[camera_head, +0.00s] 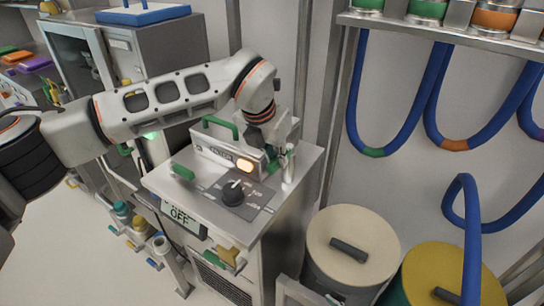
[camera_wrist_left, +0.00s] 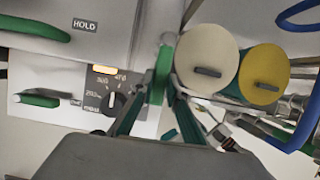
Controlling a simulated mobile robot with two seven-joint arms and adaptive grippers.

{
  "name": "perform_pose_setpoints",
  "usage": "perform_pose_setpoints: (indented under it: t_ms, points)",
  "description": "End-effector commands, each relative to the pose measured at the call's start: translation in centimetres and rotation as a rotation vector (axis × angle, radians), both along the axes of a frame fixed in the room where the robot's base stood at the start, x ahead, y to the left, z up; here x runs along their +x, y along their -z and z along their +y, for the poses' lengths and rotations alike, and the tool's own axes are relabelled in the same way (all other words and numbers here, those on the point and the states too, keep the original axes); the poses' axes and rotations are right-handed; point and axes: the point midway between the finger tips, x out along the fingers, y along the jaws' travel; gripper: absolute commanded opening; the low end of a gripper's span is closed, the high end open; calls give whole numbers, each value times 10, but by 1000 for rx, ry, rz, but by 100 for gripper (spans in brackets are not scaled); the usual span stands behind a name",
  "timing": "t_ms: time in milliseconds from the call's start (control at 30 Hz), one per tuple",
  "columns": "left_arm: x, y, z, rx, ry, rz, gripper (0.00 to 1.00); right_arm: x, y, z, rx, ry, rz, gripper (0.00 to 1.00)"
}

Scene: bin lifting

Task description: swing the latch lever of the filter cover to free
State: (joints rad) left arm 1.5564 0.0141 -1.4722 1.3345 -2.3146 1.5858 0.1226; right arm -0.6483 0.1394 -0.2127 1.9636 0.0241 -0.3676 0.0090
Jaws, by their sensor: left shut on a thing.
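The filter cover (camera_head: 215,148) is a pale box on top of a grey cabinet, with a green handle (camera_head: 221,127) and a lit amber lamp (camera_head: 245,166). A sign on it reads HOLD in the left wrist view (camera_wrist_left: 85,25). The green latch lever (camera_head: 272,160) is at the cover's right end, partly hidden by my gripper. In the left wrist view the lever (camera_wrist_left: 163,68) stands between my fingers. My left gripper (camera_head: 280,150) is shut on it; its two fingers also show in the left wrist view (camera_wrist_left: 158,92). My right gripper is not in view.
A black dial (camera_head: 232,193) and another green handle (camera_head: 182,172) are on the cabinet top (camera_head: 270,205). An OFF display (camera_head: 181,215) is on its front. A cream-lidded drum (camera_head: 370,232) and a yellow-lidded drum (camera_head: 430,262) stand to the right. Blue hoses (camera_head: 352,100) hang behind.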

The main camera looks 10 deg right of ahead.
Motion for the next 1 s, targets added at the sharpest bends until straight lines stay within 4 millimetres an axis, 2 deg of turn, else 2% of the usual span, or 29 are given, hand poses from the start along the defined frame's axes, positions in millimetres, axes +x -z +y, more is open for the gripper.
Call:
perform_pose_setpoints:
  t_ms: [200,233,267,300,700,867,1000]
  points:
    - [0,-1,-1,-2,-3,2,0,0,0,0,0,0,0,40]
    - [-1,-1,0,-2,-3,2,23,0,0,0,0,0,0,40]
    - [-1,-1,0,-2,-3,2,31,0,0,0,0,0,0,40]
    - [-1,-1,0,-2,-3,2,32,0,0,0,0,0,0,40]
    - [-1,-5,1,-2,-1,0,32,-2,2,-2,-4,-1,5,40]
    - [-7,-27,8,-2,-1,-3,32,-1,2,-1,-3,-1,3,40]
    - [-15,-54,15,-2,-1,-3,32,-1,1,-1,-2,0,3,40]
